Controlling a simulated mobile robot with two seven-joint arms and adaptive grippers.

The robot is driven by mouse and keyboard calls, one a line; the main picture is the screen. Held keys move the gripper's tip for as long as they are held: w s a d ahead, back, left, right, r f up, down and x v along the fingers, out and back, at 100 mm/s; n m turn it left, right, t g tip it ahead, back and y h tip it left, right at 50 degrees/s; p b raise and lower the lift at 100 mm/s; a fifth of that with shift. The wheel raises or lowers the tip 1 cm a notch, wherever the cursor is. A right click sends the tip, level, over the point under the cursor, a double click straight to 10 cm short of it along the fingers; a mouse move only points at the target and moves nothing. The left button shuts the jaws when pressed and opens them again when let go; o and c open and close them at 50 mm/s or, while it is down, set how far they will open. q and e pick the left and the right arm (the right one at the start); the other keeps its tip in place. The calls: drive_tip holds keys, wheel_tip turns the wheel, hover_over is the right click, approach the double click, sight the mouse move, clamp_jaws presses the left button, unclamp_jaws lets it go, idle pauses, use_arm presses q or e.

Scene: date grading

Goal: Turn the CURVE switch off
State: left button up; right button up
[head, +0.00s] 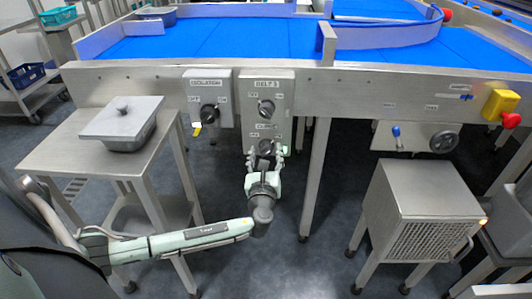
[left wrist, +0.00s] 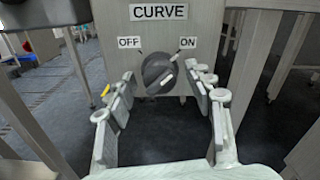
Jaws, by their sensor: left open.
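The CURVE switch is a dark rotary knob (left wrist: 159,73) on a grey plate, with OFF at upper left and ON at upper right. Its grip bar appears to slant up to the right, toward ON. In the head view the same knob (head: 265,146) is the lower one on the BELT 3 panel (head: 267,92). My left gripper (head: 267,157) is open just in front of it. In the left wrist view its fingers (left wrist: 160,85) stand on either side of the knob, with gaps visible. I cannot tell whether a fingertip touches it. My right gripper is not in view.
The BELT 3 knob (head: 266,108) is directly above. The ISOLATION switch (head: 209,111) with a yellow tag is to the left. A steel side table (head: 75,148) carries a lidded pan (head: 122,122). A steel cabinet (head: 425,200) and a yellow-and-red stop box (head: 500,104) are at right.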

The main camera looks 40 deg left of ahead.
use_arm(q)
drive_tip(key=shift+w, duration=0.1)
drive_tip(key=c, duration=1.2)
drive_tip(key=shift+o, duration=0.2)
